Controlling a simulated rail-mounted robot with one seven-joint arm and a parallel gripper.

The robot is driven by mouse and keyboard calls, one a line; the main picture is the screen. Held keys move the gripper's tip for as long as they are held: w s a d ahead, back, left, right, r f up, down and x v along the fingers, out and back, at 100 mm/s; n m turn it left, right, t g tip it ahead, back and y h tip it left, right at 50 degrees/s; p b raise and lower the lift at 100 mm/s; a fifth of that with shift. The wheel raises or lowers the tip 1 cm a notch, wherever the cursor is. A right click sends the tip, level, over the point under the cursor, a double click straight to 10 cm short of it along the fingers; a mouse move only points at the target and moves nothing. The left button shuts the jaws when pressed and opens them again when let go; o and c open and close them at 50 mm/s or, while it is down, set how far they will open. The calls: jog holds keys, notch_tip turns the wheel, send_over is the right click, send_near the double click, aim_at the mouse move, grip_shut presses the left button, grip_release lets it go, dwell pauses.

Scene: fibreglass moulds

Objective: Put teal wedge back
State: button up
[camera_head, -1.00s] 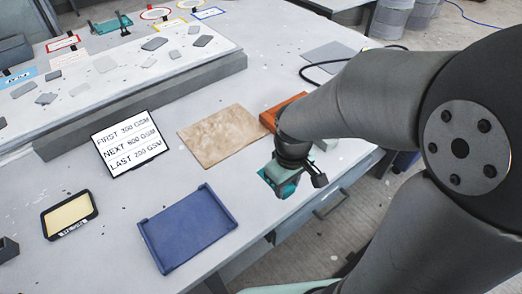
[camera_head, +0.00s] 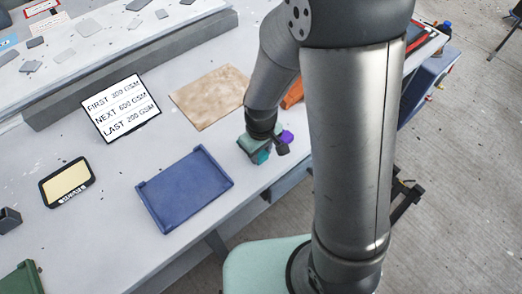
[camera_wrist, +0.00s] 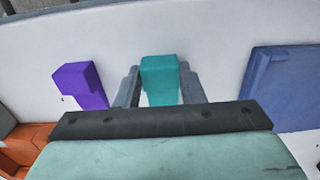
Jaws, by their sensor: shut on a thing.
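The teal wedge (camera_wrist: 160,72) is between the two fingers of my gripper (camera_wrist: 158,84) in the wrist view, and the gripper is shut on it. In the head view my gripper (camera_head: 260,150) is near the table's front edge, with a bit of the teal wedge (camera_head: 263,157) showing below it. I cannot tell whether the wedge touches the table. A purple wedge (camera_wrist: 80,84) lies on the table to the left of my gripper in the wrist view. It also shows just right of my gripper in the head view (camera_head: 287,136).
A blue tray (camera_wrist: 285,78) with raised edges lies to the left of my gripper in the head view. An orange box (camera_head: 292,95), a tan sheet (camera_head: 211,96) and a lettered sign (camera_head: 120,108) lie behind. White table is bare between gripper and tray.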

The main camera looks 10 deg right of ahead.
jog(key=shift+f, duration=0.2)
jog(key=o, duration=1)
jog(key=shift+r, duration=0.65)
notch_tip(320, 180, up, 11)
jog(key=s+d+r+m, duration=0.1)
jog(key=s+d+m, duration=0.1)
jog(key=s+d, duration=0.1)
jog(key=s+d+r+m, duration=0.1)
jog(key=s+d+m, duration=0.1)
jog(key=s, duration=0.3)
jog(key=s+d+r+m, duration=0.2)
jog(key=s+d, duration=0.2)
jog(key=shift+d+t, duration=0.1)
jog(key=shift+t, duration=0.2)
